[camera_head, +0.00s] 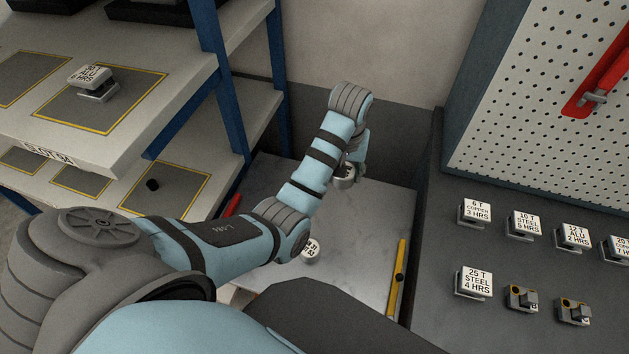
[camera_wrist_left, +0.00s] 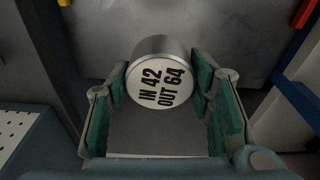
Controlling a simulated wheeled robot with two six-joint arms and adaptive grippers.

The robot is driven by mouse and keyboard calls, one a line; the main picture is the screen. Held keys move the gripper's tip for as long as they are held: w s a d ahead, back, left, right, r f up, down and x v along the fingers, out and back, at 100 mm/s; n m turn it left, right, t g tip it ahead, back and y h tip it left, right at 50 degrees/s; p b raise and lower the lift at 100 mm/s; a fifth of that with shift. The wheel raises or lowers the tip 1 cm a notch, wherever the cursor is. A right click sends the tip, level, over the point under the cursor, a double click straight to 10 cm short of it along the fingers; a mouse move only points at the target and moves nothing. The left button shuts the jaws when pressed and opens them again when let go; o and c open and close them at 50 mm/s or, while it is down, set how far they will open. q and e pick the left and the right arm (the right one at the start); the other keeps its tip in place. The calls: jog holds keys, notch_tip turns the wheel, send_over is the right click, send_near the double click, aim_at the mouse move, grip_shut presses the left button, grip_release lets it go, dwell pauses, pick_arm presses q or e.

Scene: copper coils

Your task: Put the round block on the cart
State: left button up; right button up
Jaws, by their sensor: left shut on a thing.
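My left gripper (camera_wrist_left: 163,90) is shut on a round metal block (camera_wrist_left: 160,84), with green finger pads on both sides of it. Its white face reads "IN 42 OUT 64". In the head view, my left gripper (camera_head: 350,170) is over the far part of the cart (camera_head: 365,230), partly behind my arm, with the block (camera_head: 344,183) just showing below it. I cannot tell whether the block touches the cart's grey top. Another round labelled piece (camera_head: 309,249) shows on the cart beside my forearm. My right gripper is not in view.
A shelf rack (camera_head: 190,110) with a labelled block (camera_head: 94,82) stands left. A dark bench (camera_head: 530,260) at right holds several labelled blocks, below a pegboard (camera_head: 550,110). The cart's middle looks clear.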

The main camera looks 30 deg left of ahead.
aim_at(332, 219)
pick_arm(q)
jog(key=a+m, duration=0.1)
jog(key=a+f+m, duration=0.1)
jog(key=shift+s+a+m, duration=0.1)
jog(key=shift+s+m, duration=0.25)
jog(key=shift+m, duration=0.05)
jog(key=f+b, duration=0.5)
jog(key=f, duration=1.4)
jog(key=shift+d+f+b, duration=0.15)
jog(key=shift+d+b, duration=0.05)
jog(key=shift+b, duration=0.2)
jog(key=shift+f, duration=0.15)
jog(key=o, duration=1.3)
